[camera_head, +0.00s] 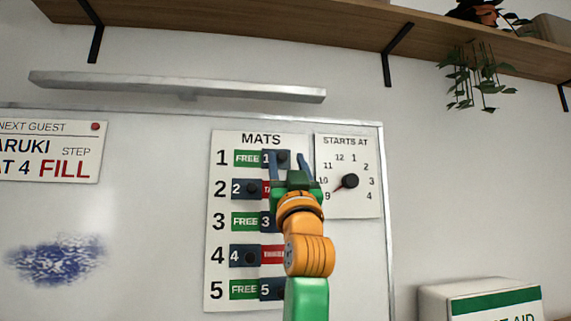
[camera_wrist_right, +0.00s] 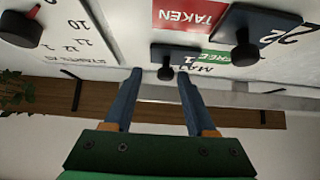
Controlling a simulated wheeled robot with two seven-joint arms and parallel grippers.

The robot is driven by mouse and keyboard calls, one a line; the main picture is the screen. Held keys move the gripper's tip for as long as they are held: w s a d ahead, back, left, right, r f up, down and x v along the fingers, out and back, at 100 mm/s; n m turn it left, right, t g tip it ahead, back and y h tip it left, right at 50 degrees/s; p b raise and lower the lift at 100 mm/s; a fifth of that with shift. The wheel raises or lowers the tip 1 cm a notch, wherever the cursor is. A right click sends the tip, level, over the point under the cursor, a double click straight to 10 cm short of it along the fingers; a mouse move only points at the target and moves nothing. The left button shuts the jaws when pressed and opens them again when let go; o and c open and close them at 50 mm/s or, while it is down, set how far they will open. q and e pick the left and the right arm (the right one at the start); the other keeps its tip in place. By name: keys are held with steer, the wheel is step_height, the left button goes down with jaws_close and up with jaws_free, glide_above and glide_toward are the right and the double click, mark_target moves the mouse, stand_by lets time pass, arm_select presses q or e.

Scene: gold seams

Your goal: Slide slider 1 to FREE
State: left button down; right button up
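Slider 1 (camera_head: 266,157) is a dark blue plate with a black knob, in the top row of the MATS panel (camera_head: 218,285). It stands at the right of its row, and the green FREE label (camera_head: 246,158) shows to its left. My right gripper (camera_head: 288,163) is open, its two blue fingers pointing up at slider 1. In the right wrist view, which is upside down, the knob (camera_wrist_right: 166,73) appears between the fingertips of the gripper (camera_wrist_right: 160,78). I cannot tell whether they touch it. My left gripper is not in view.
Slider 2 (camera_head: 238,189) and slider 4 (camera_head: 236,257) stand left; slider 3 (camera_head: 266,223) and slider 5 (camera_head: 266,290) stand right. A dial (camera_head: 350,181) is close on the right. A grey ledge (camera_head: 180,86) and wooden shelf (camera_head: 300,32) are above.

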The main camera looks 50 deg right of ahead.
steer(key=shift+f, duration=0.15)
steer(key=b+v, duration=0.6)
steer(key=v, duration=0.1)
